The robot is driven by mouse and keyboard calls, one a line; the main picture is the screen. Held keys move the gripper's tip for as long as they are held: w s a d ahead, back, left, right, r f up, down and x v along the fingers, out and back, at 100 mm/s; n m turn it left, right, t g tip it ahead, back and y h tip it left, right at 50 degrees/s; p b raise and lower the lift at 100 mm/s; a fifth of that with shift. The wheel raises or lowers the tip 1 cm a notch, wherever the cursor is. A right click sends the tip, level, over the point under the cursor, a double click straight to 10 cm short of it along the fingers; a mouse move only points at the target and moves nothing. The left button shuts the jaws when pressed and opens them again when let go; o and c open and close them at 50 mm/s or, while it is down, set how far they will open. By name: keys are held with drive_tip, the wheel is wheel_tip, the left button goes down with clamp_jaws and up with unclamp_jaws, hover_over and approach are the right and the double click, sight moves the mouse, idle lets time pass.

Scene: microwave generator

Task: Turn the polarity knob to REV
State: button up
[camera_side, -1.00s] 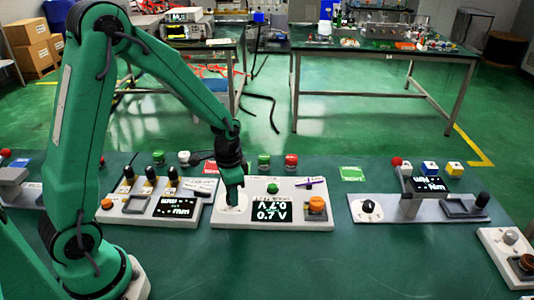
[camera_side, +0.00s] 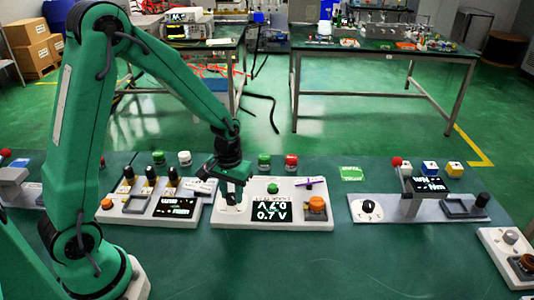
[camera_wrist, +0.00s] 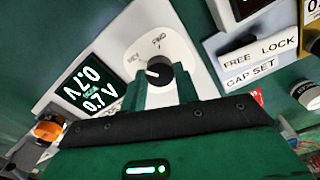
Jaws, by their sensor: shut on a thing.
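The polarity knob (camera_wrist: 160,72) is black with a white pointer, on a white plate (camera_wrist: 140,22) lettered REV and FWD. The pointer faces left in the wrist view, on the REV side; I cannot tell whether it lines up exactly with REV. My gripper (camera_wrist: 163,82) is shut on the knob, a finger on each side.
The middle panel has a display (camera_side: 271,212) reading 0.7 V, a green button (camera_side: 272,188) and an orange knob (camera_side: 316,202). A panel with toggles (camera_side: 150,206) stands close on the left. Another panel (camera_side: 420,210) stands right, with bare green table between.

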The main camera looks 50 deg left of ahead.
sight(232, 196)
drive_tip(key=shift+r, duration=0.1)
idle(0.4)
drive_tip(key=o, duration=1)
drive_tip(key=shift+c, duration=0.2)
wheel_tip(232, 196, up, 6)
drive_tip(key=shift+r, duration=0.9)
